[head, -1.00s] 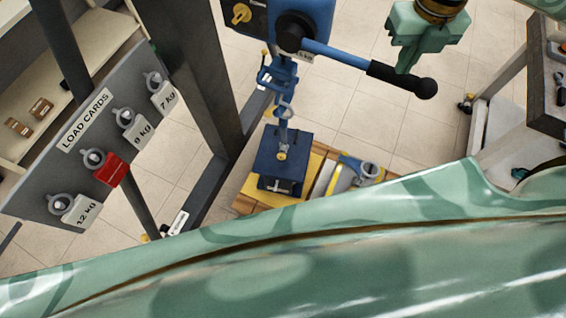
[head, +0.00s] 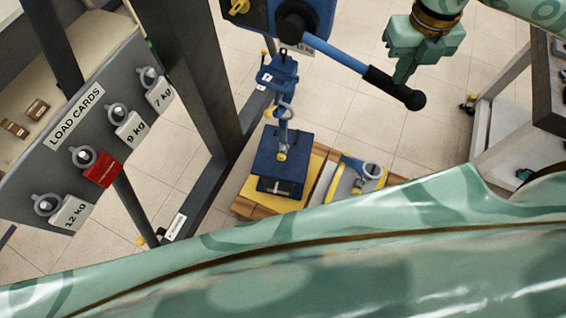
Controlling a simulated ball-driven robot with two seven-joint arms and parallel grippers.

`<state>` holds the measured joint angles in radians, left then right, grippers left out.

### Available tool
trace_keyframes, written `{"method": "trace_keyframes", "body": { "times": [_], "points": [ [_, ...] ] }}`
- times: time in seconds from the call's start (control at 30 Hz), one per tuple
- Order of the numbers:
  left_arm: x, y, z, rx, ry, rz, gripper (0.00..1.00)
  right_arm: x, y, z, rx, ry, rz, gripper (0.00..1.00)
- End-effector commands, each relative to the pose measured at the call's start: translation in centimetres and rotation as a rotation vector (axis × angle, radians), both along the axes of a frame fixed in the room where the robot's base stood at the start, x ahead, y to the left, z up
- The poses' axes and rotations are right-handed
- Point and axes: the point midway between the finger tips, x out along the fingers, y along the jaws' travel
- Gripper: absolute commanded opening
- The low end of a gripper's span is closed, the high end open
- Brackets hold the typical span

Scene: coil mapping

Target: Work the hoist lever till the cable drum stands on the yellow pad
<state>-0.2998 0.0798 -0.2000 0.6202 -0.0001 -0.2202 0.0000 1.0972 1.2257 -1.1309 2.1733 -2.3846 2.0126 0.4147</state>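The blue hoist (head: 328,12) is at the top centre. Its lever (head: 345,57) slopes down to the right to a black grip (head: 388,86) with a round knob. My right gripper (head: 402,77) has its fingers at the black grip and appears shut on it; the far finger is hidden. A dark blue load (head: 280,152), which I take as the cable drum, hangs below the hoist's hook (head: 282,110). It is over the yellow pad (head: 247,197); I cannot tell whether they touch. My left gripper is out of view.
A grey load cards board (head: 55,165) with several hooked tags, one red, is at the left. Dark steel posts (head: 195,75) stand beside the hoist. A grey and yellow tool (head: 352,180) lies right of the pad. A workbench (head: 545,95) is at the right edge.

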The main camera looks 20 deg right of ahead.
Motion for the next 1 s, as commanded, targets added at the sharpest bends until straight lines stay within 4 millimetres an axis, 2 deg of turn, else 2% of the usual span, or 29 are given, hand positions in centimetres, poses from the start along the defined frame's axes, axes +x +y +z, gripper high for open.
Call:
{"method": "trace_keyframes", "body": {
  "times": [0.17,0.3,0.37,0.47,0.57,0.7,0.77,1.0],
  "points": [
    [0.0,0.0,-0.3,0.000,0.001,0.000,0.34,0.0,0.0,-0.5,-0.001,0.002,0.000,0.00],
    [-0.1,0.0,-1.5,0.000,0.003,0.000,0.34,0.2,0.3,-2.1,0.001,0.004,0.001,0.00],
    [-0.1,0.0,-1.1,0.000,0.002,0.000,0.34,0.2,0.3,-1.7,0.000,0.002,0.001,0.00],
    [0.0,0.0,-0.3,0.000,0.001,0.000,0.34,0.2,0.2,-0.7,0.000,0.000,0.000,0.00],
    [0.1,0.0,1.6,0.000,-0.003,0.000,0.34,0.1,0.1,1.4,0.000,-0.001,0.000,0.00],
    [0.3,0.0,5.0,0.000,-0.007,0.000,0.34,0.0,0.0,5.2,0.000,-0.002,0.000,0.00],
    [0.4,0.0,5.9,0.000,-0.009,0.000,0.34,0.0,-0.1,6.4,0.000,-0.001,0.000,0.00],
    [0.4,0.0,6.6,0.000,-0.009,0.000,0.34,0.0,-0.1,7.1,0.000,0.001,0.001,0.00]
  ]
}}
